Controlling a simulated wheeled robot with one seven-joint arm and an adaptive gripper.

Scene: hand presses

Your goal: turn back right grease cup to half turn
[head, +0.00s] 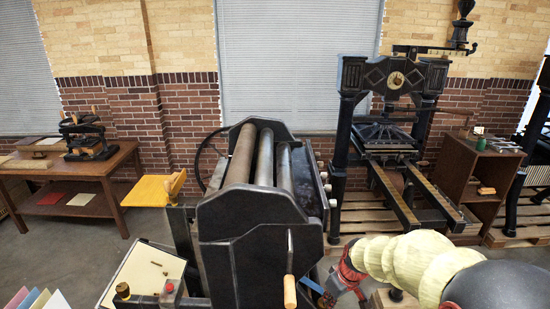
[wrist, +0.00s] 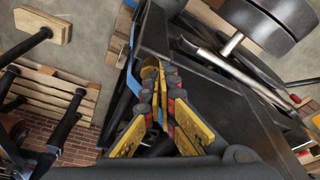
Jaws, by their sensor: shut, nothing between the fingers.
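The roller press (head: 260,240) stands in the middle of the head view, with a dark frame and three long rollers. Small pale round fittings (head: 327,187) show along its right side; I cannot tell which, if any, is the back right grease cup. My gripper (head: 322,291) is low beside the press's right front side, near the wooden crank handle. In the wrist view my gripper (wrist: 152,75) has its yellow and red fingers together, with nothing held. Dark frame surfaces of the press lie close by the fingers there.
A wooden crank handle (head: 290,291) hangs at the press's front. A tall hand press (head: 395,135) stands on a pallet behind, with a wooden cabinet (head: 478,180) to its right. A wooden table (head: 75,185) is at the left. Open floor lies between table and roller press.

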